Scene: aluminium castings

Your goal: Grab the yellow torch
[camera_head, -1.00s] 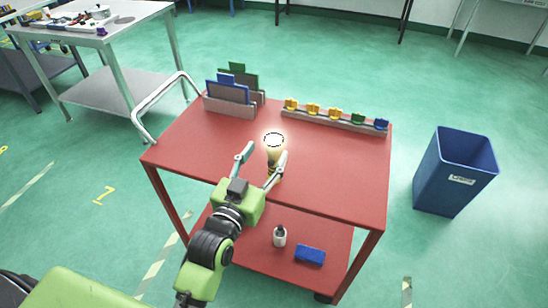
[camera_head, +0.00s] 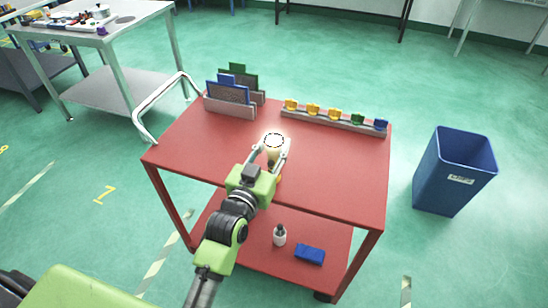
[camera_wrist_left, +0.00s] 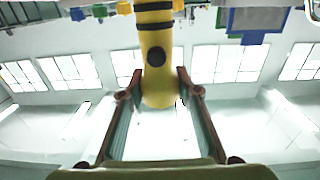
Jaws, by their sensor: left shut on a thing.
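The yellow torch (camera_head: 274,152) stands upright on the red cart top, its bright ringed head facing up in the head view. My left gripper (camera_head: 270,149) is closed around the torch, one finger on each side of it. My green gripper body hides much of the torch's lower part. In the left wrist view the torch (camera_wrist_left: 157,60) appears yellow with black bands and a dark round button, between the fingertips of my left gripper (camera_wrist_left: 152,78). My right gripper is not in view.
The red cart (camera_head: 335,165) has a rack of yellow, green and blue pieces (camera_head: 335,117) at its back edge. Holders with blue and green panels (camera_head: 233,92) stand at back left. A blue bin (camera_head: 455,170) stands right.

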